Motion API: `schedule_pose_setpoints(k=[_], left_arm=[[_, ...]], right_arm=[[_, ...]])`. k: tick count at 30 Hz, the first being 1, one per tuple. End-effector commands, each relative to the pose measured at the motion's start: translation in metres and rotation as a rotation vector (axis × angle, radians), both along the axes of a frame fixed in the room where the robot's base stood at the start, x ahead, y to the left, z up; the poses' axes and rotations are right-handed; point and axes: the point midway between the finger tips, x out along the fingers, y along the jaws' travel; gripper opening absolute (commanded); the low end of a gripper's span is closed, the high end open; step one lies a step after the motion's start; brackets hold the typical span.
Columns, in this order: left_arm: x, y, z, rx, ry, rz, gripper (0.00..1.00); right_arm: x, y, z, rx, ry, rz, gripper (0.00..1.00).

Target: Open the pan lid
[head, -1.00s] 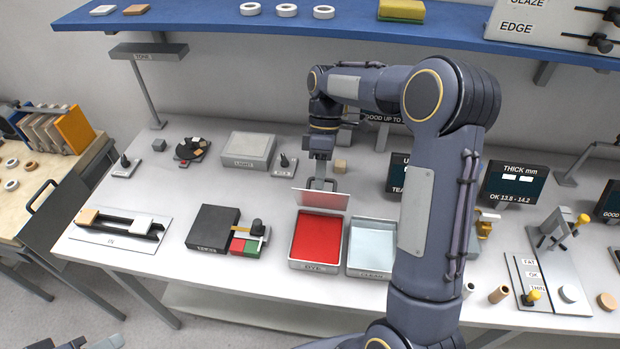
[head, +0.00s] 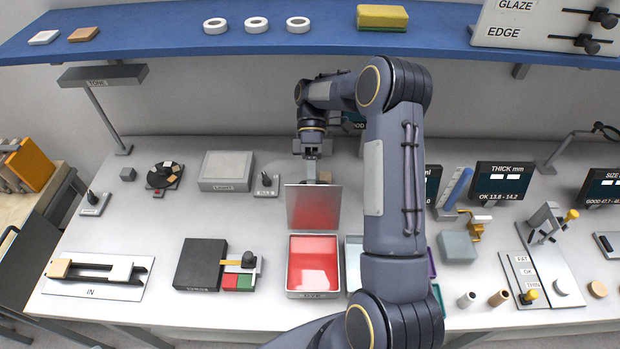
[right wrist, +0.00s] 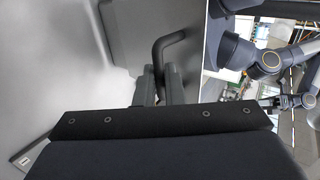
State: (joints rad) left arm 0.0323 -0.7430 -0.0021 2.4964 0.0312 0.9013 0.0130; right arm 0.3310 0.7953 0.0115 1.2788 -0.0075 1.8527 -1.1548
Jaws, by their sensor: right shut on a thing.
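The pan (head: 290,268) with red contents stands near the table's front edge in the head view. Its lid (head: 314,208) is raised at the back edge of the pan, tilted up, with its inner face towards me and a red tint low on it. The pan's opening is uncovered. My right gripper (head: 312,172) is behind the lid, its fingertips partly hidden there. In the right wrist view, the fingers (right wrist: 156,88) are shut on a dark bent handle (right wrist: 170,42). My left gripper is not in view.
A pale pan (head: 353,265) stands close to the right of the red one, partly hidden by my right arm. A black box (head: 200,264) with coloured tiles beside it is to the left. A grey light box (head: 227,171) is farther back. Clear table lies between them.

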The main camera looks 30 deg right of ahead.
Motion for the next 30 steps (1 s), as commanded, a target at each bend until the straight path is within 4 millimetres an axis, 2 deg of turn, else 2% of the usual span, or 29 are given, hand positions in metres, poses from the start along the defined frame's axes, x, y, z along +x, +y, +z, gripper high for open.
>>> schedule_pose_setpoints(k=[3,19,20,24,30], left_arm=[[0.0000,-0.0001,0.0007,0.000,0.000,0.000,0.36],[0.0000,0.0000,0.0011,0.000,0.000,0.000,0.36],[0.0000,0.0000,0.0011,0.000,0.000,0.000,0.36],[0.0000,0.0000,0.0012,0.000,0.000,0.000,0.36],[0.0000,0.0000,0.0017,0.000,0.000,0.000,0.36]], right_arm=[[0.0029,-0.0007,-0.0066,0.021,0.027,0.003,0.00],[0.0059,-0.0036,-0.0080,0.032,0.044,0.003,0.00],[0.0059,-0.0036,-0.0080,0.032,0.044,0.003,0.10],[0.0060,-0.0036,-0.0070,0.032,0.043,0.002,0.28],[0.0059,-0.0032,-0.0053,0.033,0.044,0.002,0.31]])
